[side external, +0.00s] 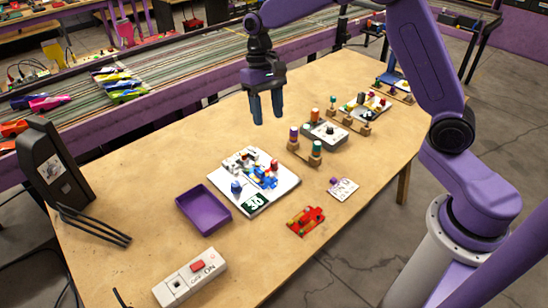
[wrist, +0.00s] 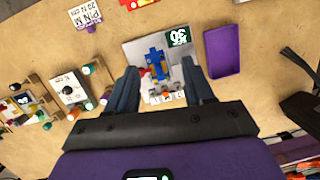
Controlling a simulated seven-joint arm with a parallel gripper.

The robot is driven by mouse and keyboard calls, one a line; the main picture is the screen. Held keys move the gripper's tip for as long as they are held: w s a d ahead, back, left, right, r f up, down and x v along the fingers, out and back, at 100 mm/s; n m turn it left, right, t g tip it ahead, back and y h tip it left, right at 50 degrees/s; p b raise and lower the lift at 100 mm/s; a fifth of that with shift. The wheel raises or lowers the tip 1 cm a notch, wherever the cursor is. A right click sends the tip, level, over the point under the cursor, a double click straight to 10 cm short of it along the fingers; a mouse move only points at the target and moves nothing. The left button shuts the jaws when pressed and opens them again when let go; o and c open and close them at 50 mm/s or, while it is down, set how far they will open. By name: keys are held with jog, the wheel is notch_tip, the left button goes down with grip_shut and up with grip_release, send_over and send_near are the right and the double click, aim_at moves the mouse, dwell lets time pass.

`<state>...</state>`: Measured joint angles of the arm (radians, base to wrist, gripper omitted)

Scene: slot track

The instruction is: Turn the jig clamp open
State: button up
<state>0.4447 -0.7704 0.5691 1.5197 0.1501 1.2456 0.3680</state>
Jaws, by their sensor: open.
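The jig is a white plate (side external: 279,197) with a dark green "36" label, lying flat on the table. It carries a blue car-like piece (side external: 267,180), a blue knob (side external: 236,187), a red upright part (side external: 274,164) and white and grey fittings. Which part is the clamp, and how it is turned, is too small to tell. My gripper (side external: 267,120) is open and empty, well above the table and behind the jig in the side view. In the wrist view the jig plate (wrist: 133,50) and blue piece (wrist: 157,62) show between my open fingers (wrist: 160,72); the plate's near part is partly hidden.
A purple tray (side external: 204,208) stands beside the jig. Wooden racks with coloured pegs (side external: 304,150) and a grey dial box (side external: 325,134) stand to the right.

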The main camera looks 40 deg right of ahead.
jog(key=w+d+f+m, duration=0.4)
jog(key=w+d, duration=0.1)
jog(key=w, duration=0.2)
jog(key=m+y, duration=0.2)
jog(key=m, duration=0.2)
send_near(274, 161)
jog(key=shift+g, duration=0.3)
jog(key=x, duration=0.8)
jog(key=shift+w+a+f, duration=0.1)
jog(key=shift+a+f, duration=0.05)
jog(key=shift+f, duration=0.2)
grip_shut()
